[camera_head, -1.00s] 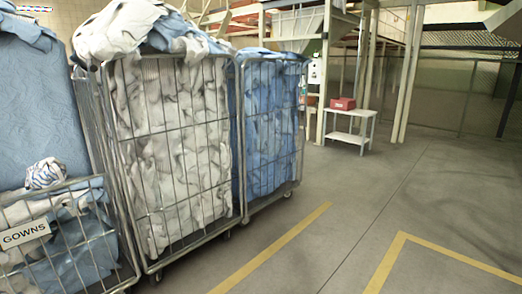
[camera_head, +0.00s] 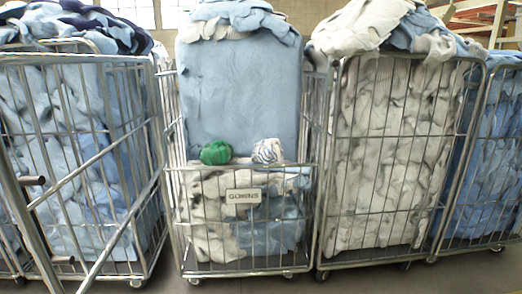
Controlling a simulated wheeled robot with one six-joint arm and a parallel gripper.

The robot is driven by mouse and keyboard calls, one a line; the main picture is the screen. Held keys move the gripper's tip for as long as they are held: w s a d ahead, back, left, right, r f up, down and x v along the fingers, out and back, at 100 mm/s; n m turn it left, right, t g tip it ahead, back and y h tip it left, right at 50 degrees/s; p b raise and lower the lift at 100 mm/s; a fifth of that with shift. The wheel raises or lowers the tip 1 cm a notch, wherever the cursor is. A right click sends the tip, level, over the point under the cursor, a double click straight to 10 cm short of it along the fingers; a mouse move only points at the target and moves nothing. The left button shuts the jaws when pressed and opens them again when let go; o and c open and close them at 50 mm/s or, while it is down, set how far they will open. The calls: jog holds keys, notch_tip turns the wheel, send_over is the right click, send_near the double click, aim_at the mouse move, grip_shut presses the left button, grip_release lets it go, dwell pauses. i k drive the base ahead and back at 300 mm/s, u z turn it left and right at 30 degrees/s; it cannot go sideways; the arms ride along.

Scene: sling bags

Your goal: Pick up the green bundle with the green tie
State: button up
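A round green bundle (camera_head: 216,152) sits at the front of the middle cage cart (camera_head: 246,165), on top of the cloth just above its low front gate. A green tie cannot be told apart from the bundle at this size. A white and blue striped bundle (camera_head: 267,151) sits to its right, a small gap apart. A tall light blue padded mass stands behind both. My gripper is not in view.
The middle cart bears a "GOWNS" sign (camera_head: 244,196) on its gate. Tall wire carts full of blue cloth (camera_head: 75,120) and white cloth (camera_head: 385,150) stand close on either side. Metal bars (camera_head: 40,215) cross the left foreground. A narrow floor strip shows at the bottom.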

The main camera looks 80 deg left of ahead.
aim_at(220, 152)
jog(key=u, duration=2)
jog(key=i, duration=2.9)
jog(key=u, duration=2.4)
jog(key=i, duration=0.5)
jog(key=u, duration=0.05)
